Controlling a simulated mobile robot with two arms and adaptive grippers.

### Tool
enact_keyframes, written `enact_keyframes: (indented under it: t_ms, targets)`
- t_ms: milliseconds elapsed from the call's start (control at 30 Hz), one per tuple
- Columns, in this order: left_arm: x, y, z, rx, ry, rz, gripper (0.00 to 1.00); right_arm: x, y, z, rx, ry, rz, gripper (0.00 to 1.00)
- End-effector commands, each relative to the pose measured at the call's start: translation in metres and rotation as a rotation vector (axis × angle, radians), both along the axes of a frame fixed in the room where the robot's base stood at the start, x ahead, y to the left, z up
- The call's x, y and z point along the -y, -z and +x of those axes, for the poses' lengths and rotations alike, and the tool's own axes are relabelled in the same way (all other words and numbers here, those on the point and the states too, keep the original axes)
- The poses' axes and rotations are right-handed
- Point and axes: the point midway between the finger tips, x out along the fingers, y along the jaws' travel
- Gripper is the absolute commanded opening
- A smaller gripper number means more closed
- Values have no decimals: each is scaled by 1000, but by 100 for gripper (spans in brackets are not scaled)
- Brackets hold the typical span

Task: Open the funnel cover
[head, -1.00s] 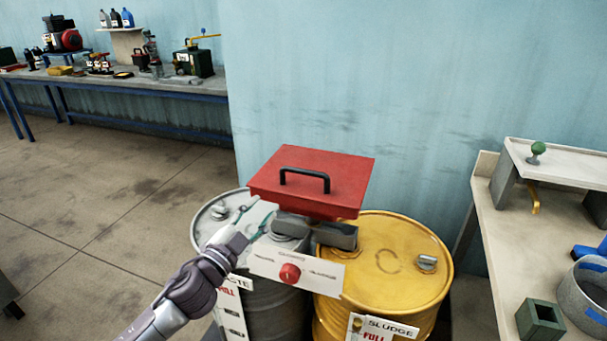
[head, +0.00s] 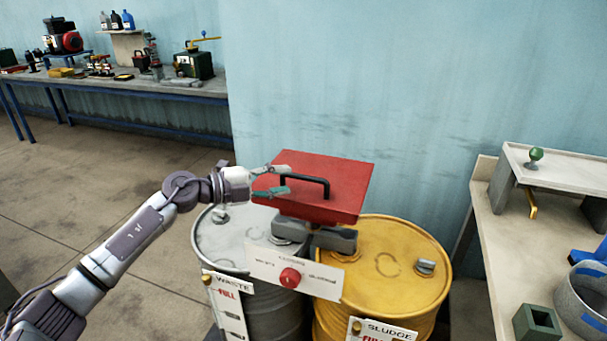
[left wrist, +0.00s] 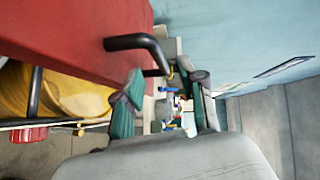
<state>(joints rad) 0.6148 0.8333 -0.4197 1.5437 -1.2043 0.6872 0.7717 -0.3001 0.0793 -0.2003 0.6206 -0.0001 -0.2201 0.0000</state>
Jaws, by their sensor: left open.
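The red funnel cover (head: 345,195) lies shut and slightly tilted in view on the funnel above the two drums. Its black handle (head: 310,181) stands up from the top; in the left wrist view the handle (left wrist: 135,42) reaches in front of the fingers. My left gripper (head: 283,180) is open and empty at the left end of the handle, its fingers pointing right. In the left wrist view the gripper (left wrist: 166,85) has its green-padded fingers apart, with the handle's near part close to the gap. Contact cannot be told. My right gripper is out of view.
A grey waste drum (head: 225,245) and a yellow sludge drum (head: 395,270) stand below the funnel. A white panel with a red knob (head: 290,278) is in front. A bench (head: 490,235) stands at right; the blue wall (head: 400,90) is behind.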

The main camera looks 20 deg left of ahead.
Motion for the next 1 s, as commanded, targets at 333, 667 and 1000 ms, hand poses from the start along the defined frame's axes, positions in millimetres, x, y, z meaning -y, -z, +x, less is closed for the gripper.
enact_keyframes:
  t_ms: [333, 667, 1000]
  targets:
    - [40, 6, 36, 0, 1, -2, 40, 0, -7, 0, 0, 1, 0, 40]
    - [45, 8, 41, 1, 1, 0, 40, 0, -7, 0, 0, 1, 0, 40]
    - [45, 8, 41, 0, 1, 0, 0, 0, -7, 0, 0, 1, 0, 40]
